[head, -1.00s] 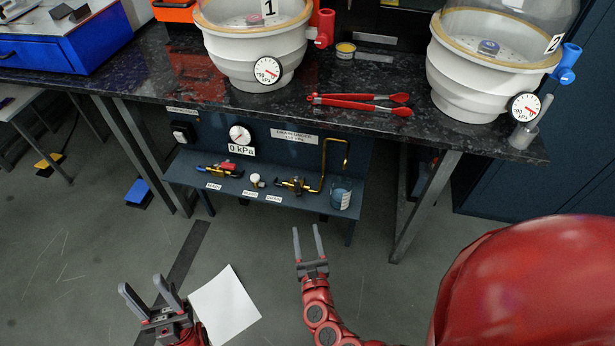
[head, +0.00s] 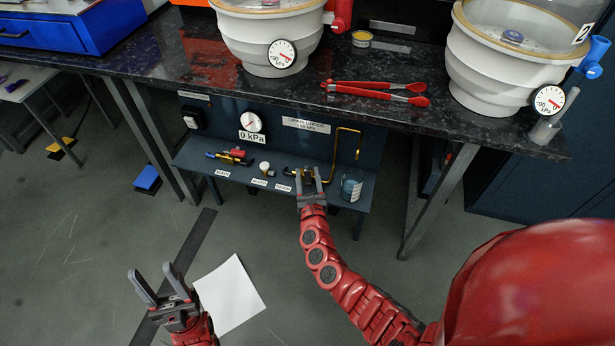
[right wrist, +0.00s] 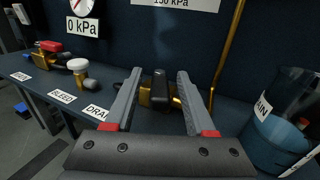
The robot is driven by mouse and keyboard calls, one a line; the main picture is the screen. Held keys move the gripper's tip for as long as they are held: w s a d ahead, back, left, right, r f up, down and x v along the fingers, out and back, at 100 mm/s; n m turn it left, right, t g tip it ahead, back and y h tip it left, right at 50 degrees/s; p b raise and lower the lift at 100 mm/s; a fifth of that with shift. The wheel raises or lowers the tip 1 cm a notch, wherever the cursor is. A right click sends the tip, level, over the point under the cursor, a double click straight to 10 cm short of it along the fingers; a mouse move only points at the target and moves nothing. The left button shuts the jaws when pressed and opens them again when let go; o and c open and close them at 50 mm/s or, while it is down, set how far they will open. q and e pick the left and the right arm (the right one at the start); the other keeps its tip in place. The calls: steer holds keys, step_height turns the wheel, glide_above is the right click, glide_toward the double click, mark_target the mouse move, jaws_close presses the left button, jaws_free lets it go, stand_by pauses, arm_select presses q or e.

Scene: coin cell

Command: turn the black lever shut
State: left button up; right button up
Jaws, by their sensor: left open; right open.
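The black lever (right wrist: 160,88) sits on a brass valve (right wrist: 146,97) by the DRAIN label in the right wrist view. It shows between the fingers of my right gripper (right wrist: 157,98), pointing toward the camera. My right gripper is open, with one finger on each side of the lever; whether either touches it I cannot tell. In the head view my right gripper (head: 308,181) is at the low shelf and hides most of this valve. My left gripper (head: 158,283) is open and empty above the floor.
On the shelf (head: 228,188) stand a red-handled valve (head: 236,154), a white bleed knob (head: 265,169) and a glass beaker (head: 352,187) right of my right gripper. A brass pipe (head: 336,145) rises behind. The dial (head: 251,122) is labelled 0 kPa. The dark counter overhangs above.

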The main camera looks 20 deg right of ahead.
steer(key=shift+c, duration=0.3)
jaws_close()
steer(key=shift+w+a+r+m+h+p, duration=0.2)
steer(key=shift+r+m+h+p, duration=0.1)
steer(key=shift+h+p, duration=0.1)
steer(key=shift+a+m+g+h+p, duration=0.2)
steer(key=shift+m+g+h+p, duration=0.25)
steer(key=shift+h, duration=0.35)
steer(key=shift+w+a+f+m+g+h, duration=0.15)
steer(key=shift+m+g+h, duration=0.3)
steer(key=shift+m+h, duration=0.55)
steer(key=shift+f+m+g+h+b, duration=0.1)
steer(key=shift+m+g+h+b, duration=0.35)
steer(key=shift+h, duration=0.65)
steer(key=shift+o, duration=0.3)
jaws_free()
steer(key=shift+a, duration=0.1)
